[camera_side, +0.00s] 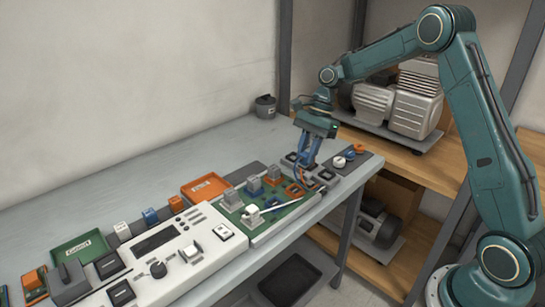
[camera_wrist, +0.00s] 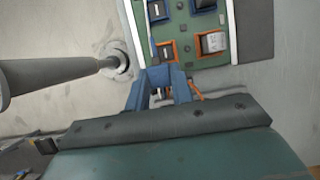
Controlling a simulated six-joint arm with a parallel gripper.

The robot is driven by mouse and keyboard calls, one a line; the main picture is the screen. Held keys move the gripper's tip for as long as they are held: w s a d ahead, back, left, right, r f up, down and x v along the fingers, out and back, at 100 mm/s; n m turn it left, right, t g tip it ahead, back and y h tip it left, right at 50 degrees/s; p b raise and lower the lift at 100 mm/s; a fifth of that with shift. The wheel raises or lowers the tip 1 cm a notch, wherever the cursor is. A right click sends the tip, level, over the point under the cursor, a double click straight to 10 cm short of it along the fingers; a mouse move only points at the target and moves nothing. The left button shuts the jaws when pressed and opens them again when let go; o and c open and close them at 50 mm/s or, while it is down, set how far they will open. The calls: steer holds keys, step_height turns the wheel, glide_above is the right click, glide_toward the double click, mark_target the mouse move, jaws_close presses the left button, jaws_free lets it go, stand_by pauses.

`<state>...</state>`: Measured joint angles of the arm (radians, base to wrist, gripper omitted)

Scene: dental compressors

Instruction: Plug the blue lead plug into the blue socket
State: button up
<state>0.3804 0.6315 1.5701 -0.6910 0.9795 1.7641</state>
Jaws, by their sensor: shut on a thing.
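My gripper (camera_side: 308,160) hangs over the far right end of the bench, fingers down, above the dark blocks beside the green board (camera_side: 288,211). In the wrist view its blue fingers (camera_wrist: 162,88) are closed around a small piece, mostly hidden, which looks like the blue lead plug (camera_wrist: 161,72). A blue lead (camera_side: 299,151) shows beside the fingers in the side view. Blue-framed sockets (camera_wrist: 158,11) show at the top of the wrist view. Blue blocks (camera_side: 253,185) stand on the board in the side view. I cannot tell which socket is the target.
Orange-framed sockets (camera_wrist: 166,52) lie close ahead of the fingers, one holding a grey plug (camera_wrist: 212,42). A white control unit (camera_side: 180,245), an orange tray (camera_side: 205,188) and a green tray (camera_side: 80,250) stand to the left.

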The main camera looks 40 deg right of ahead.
steer(key=a+f, duration=0.1)
steer(key=a, duration=0.9)
steer(key=shift+w+a+f, duration=0.3)
steer(key=shift+w+f, duration=0.1)
steer(key=shift+f, duration=0.15)
steer(key=shift+f, duration=1.75)
steer(key=shift+f, duration=1.05)
stand_by(1.7)
steer(key=o, duration=1.4)
steer(key=shift+c, duration=0.2)
steer(key=shift+r, duration=0.2)
step_height(320, 180, up, 7)
steer(key=shift+f, duration=0.15)
